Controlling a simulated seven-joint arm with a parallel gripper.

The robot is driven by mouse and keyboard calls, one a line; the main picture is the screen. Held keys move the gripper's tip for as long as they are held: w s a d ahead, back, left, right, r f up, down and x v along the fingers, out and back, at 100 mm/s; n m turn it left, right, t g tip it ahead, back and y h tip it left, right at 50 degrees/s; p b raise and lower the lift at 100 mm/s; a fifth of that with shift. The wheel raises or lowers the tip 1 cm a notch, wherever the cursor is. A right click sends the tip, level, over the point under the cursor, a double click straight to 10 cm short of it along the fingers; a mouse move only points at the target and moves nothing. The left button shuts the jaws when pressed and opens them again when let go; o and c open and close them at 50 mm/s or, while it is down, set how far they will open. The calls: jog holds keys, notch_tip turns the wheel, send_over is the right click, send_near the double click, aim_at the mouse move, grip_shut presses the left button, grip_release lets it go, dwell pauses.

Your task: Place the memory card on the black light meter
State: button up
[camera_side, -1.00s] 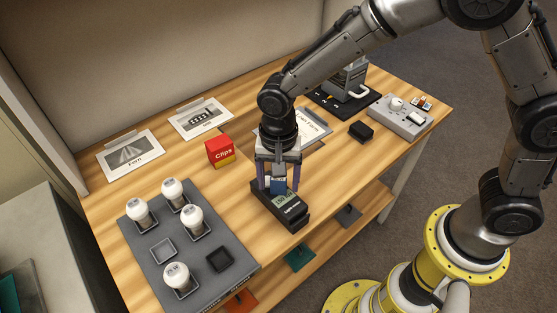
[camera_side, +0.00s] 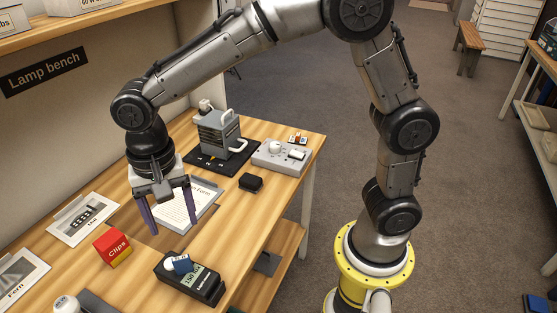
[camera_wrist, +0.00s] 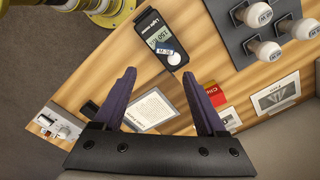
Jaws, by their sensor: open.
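The black light meter (camera_side: 207,289) lies on the wooden bench, with a lit display and a white dome at one end. It also shows in the wrist view (camera_wrist: 146,24). The small blue memory card (camera_side: 183,263) rests on top of the meter, between display and dome; in the wrist view the card (camera_wrist: 165,49) shows a white label. I cannot tell whether it touches the dome. My gripper (camera_side: 171,224) is open and empty, raised above the bench and clear of the meter. In the wrist view its purple fingers (camera_wrist: 158,75) are spread wide, with nothing between them.
A red and yellow Clips box (camera_side: 112,248) stands left of the meter. A clipboard with paper (camera_side: 185,207) lies behind my gripper. A small black box (camera_side: 250,182) and a grey machine (camera_side: 218,135) are farther back. A bulb tray (camera_wrist: 232,10) sits beside the meter.

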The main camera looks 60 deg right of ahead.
jog(key=s+d+r+n+t, duration=0.1)
jog(key=s+d+r+n, duration=0.1)
jog(key=s+d+r, duration=0.3)
jog(key=s+d+r+n+t, duration=0.2)
jog(key=s+d+r, duration=0.1)
jog(key=d, duration=0.4)
jog(key=s+d+f+n+t, duration=0.1)
jog(key=s+d+n+t, duration=0.1)
jog(key=s+d+n, duration=0.2)
jog(key=s+d, duration=0.3)
jog(key=s, duration=0.3)
jog(key=shift+s+d+n, duration=0.15)
jog(key=shift+d+n, duration=0.05)
jog(key=shift+n, duration=0.1)
